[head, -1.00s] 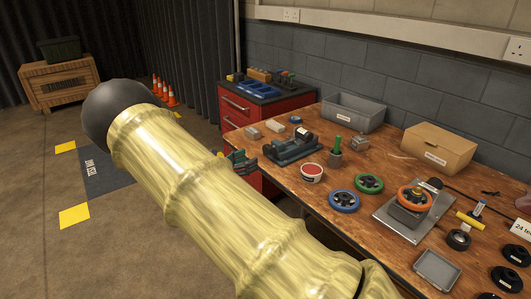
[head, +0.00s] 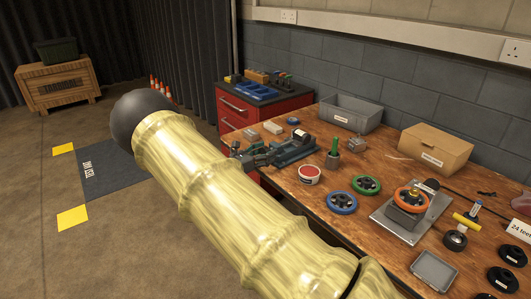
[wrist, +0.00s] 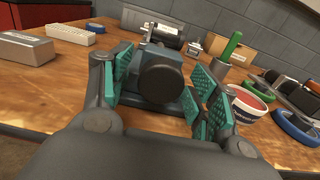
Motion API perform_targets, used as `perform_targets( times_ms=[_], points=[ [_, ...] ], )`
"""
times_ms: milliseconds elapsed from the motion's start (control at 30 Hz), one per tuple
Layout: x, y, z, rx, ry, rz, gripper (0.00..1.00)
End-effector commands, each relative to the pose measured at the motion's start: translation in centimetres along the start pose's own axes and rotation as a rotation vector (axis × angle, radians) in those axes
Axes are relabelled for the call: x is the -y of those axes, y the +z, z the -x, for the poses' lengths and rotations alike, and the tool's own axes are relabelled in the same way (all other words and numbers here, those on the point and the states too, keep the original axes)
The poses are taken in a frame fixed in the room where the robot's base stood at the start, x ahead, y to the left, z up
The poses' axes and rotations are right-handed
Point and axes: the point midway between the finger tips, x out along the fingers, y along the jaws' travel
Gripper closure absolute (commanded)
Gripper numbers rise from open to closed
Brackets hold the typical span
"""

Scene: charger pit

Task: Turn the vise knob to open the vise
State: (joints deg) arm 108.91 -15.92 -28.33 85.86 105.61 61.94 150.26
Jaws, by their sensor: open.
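The vise (head: 298,150) is a dark blue-grey body lying on the wooden bench near its left front edge. Its dark round knob (wrist: 162,84) faces the wrist camera, in the middle of that view. My gripper (head: 250,152) is open, at the near end of the vise. In the wrist view its teal pads stand to the left and right of the knob, with gaps on both sides; I see no clear contact. The knob is too small and partly covered to make out in the head view.
A white and red tub (head: 309,174) and a green-handled tool in a holder (head: 333,152) stand right of the vise. Small blocks (head: 252,134) lie left of it. Blue (head: 342,203) and green handwheels lie farther right on the bench (head: 300,195).

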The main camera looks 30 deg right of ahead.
Motion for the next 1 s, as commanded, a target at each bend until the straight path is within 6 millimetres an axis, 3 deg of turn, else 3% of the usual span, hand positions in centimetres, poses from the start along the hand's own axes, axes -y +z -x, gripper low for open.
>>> perform_targets(
  times_ms=[300,567,1000],
  points=[
    [-0.01,-0.01,-0.18,0.0,0.001,0.0,0.4],
    [-0.02,-0.01,-0.16,0.0,0.001,0.0,0.86],
    [-0.07,-0.17,-0.13,-0.002,0.002,0.075,0.86]
  ],
)
